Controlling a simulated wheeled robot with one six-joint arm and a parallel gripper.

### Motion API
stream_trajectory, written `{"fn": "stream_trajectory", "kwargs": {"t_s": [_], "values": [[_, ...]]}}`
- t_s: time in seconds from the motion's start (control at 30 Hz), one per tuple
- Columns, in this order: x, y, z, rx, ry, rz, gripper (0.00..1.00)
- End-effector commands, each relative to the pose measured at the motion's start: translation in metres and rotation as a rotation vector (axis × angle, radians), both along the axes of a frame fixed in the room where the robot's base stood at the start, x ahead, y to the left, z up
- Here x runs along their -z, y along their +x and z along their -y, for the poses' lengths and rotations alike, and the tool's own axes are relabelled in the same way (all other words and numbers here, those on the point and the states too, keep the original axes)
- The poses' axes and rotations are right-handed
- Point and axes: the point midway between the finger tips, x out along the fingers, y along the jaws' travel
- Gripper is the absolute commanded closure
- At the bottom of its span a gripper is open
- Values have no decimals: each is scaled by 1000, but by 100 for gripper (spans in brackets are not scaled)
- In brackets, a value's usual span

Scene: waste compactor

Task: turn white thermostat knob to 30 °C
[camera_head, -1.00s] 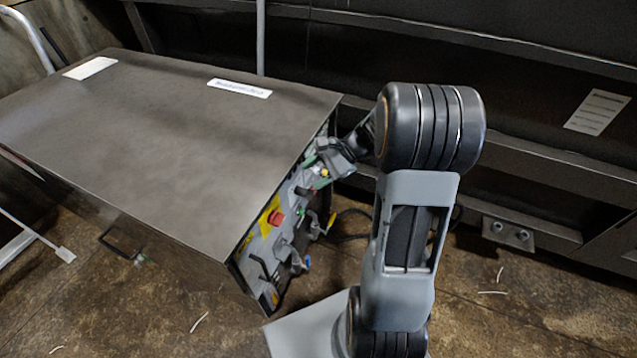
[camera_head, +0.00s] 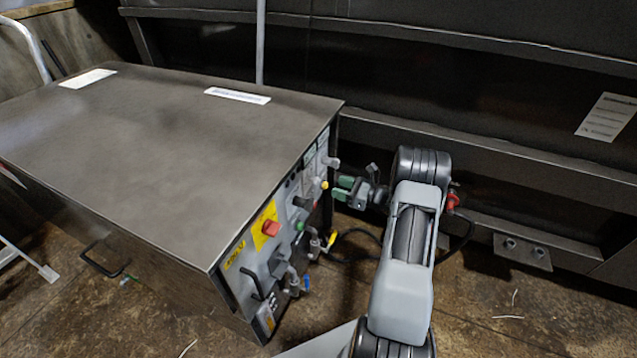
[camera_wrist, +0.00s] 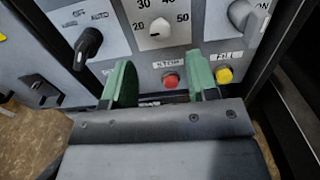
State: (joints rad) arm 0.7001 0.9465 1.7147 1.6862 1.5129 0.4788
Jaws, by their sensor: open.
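The white thermostat knob (camera_wrist: 156,31) sits on a grey panel in the wrist view, with 20, 30, 40 and 50 printed around it. Its top is near the picture edge, and I cannot tell for sure where its pointer stands. My gripper (camera_wrist: 164,82) shows two green fingers, apart and empty, below the knob in the picture. In the head view my gripper (camera_head: 346,189) is to the right of the control panel (camera_head: 277,238), apart from it. The knob cannot be made out clearly there.
A red STOP button (camera_wrist: 170,80) shows between the fingers and a yellow FILL button (camera_wrist: 224,75) right of them. A black selector (camera_wrist: 88,46) is at left and a grey ON switch (camera_wrist: 246,17) at right. A red emergency button (camera_head: 270,228) protrudes from the panel.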

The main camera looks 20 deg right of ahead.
Motion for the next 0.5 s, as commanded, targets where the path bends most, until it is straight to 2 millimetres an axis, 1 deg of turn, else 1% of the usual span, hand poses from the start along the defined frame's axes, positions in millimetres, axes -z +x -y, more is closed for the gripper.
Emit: {"fn": "stream_trajectory", "kwargs": {"t_s": [0.03, 0.2, 0.4, 0.5], "values": [[1, 8, -8, -4, -2, 1, 47], [1, 30, -28, -4, -4, 1, 47], [0, 49, -45, -2, -3, 0, 47], [0, 55, -50, -2, -3, 0, 47]]}}
